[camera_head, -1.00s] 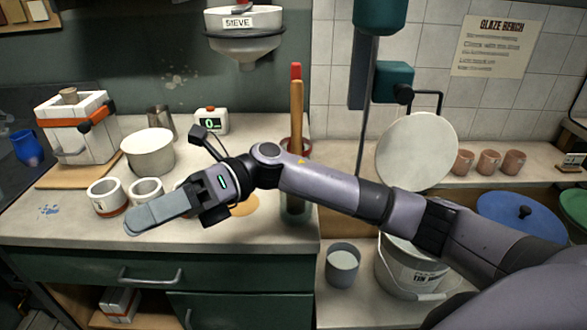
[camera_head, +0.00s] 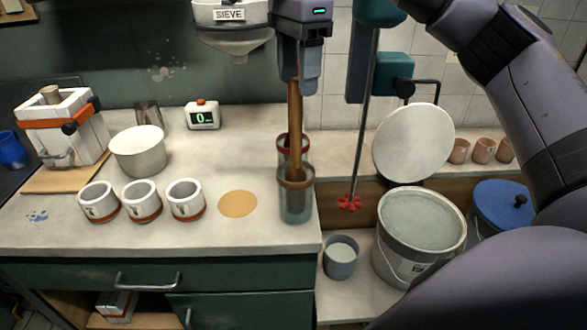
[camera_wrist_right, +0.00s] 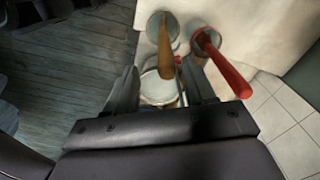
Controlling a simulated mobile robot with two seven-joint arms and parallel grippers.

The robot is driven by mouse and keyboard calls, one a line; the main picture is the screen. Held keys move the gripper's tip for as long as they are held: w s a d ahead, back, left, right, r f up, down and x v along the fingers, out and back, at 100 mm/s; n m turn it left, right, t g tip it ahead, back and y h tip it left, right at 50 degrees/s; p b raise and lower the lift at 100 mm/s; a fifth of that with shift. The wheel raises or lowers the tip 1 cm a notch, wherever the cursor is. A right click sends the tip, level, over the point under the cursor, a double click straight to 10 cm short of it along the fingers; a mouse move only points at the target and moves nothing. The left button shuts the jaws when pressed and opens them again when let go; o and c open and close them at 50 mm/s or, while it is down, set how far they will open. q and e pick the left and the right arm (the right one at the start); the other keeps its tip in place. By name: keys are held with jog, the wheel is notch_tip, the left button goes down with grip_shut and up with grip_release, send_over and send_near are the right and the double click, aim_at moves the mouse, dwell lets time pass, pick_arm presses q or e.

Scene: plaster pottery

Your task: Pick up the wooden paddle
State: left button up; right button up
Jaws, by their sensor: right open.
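The wooden paddle (camera_head: 296,130) stands upright in the front glass jar (camera_head: 296,205) at the right end of the worktop. My right gripper (camera_head: 300,85) points down over its upper end, which is hidden by the fingers. In the right wrist view the paddle's brown handle (camera_wrist_right: 165,48) reaches up between the two open fingers of this gripper (camera_wrist_right: 162,82). I cannot tell whether either finger touches it. My left gripper is not in view.
A red-handled tool (camera_wrist_right: 222,65) stands in the jar behind, close to the right finger. The sieve (camera_head: 232,35) hangs just left of my gripper. A mixer shaft (camera_head: 363,120) stands to the right. Three mugs (camera_head: 142,203) are on the worktop.

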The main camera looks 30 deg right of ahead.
notch_tip(320, 180, down, 2)
jog(key=shift+d+b, duration=0.15)
jog(key=shift+b, duration=0.15)
jog(key=shift+w+f, duration=0.2)
jog(key=shift+f, duration=1.05)
jog(key=shift+w+f, duration=0.2)
jog(key=shift+f, duration=1)
grip_shut()
